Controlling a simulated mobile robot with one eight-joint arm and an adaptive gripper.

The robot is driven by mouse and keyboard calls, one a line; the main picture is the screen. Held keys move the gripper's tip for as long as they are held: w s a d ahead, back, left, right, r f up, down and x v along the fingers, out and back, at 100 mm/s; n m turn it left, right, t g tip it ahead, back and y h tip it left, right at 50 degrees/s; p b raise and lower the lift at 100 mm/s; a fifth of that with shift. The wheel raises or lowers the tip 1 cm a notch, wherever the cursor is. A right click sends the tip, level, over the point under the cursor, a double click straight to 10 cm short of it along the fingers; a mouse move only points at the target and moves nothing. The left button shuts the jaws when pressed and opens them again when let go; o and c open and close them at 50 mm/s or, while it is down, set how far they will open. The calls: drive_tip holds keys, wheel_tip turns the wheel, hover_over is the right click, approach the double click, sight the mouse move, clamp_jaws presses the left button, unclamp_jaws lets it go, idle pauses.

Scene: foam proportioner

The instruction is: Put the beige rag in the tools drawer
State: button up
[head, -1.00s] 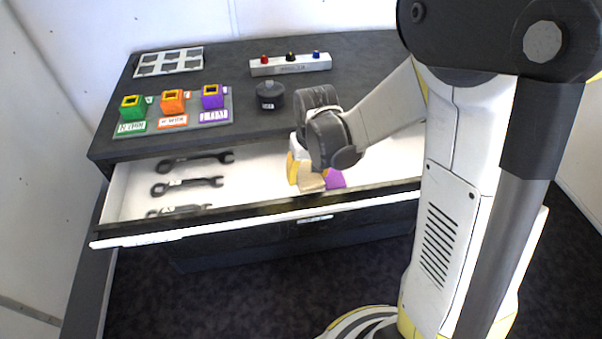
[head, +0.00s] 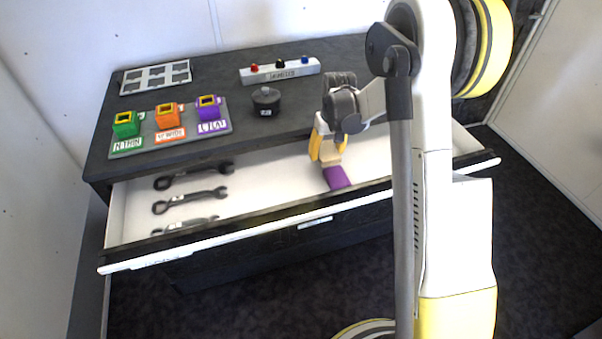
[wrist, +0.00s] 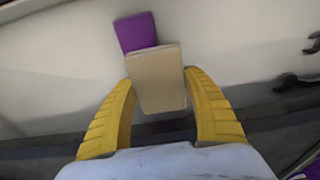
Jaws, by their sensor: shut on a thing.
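The beige rag (wrist: 157,80) is a small pale block between my two yellow fingers in the wrist view. My gripper (head: 327,153) is shut on it; the rag (head: 331,161) also shows below the fingers in the head view. It is over the white inside of the open drawer (head: 265,178). I cannot tell whether the rag touches the drawer floor. A purple rag-like piece (head: 337,178) is in the drawer, just frontward of the beige rag; it shows partly behind it in the wrist view (wrist: 136,32).
Several dark wrenches (head: 190,199) lie in the drawer's left part. On the cabinet top are green, orange and purple holders on a grey board (head: 187,133), a black lidded pot (head: 266,101), a white button bar (head: 280,72) and a white grid (head: 155,77). The drawer floor between wrenches and gripper is clear.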

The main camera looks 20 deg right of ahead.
drive_tip(key=b, duration=0.3)
hover_over(298, 176)
drive_tip(key=f, duration=0.5)
drive_tip(key=shift+s+f, duration=0.2)
drive_tip(key=shift+f, duration=0.05)
drive_tip(key=shift+f+b, duration=0.7)
drive_tip(key=shift+f, duration=1.15)
drive_tip(key=shift+f, duration=0.25)
drive_tip(key=o, duration=1.2)
drive_tip(key=shift+r, duration=0.1)
drive_tip(key=shift+r, duration=0.1)
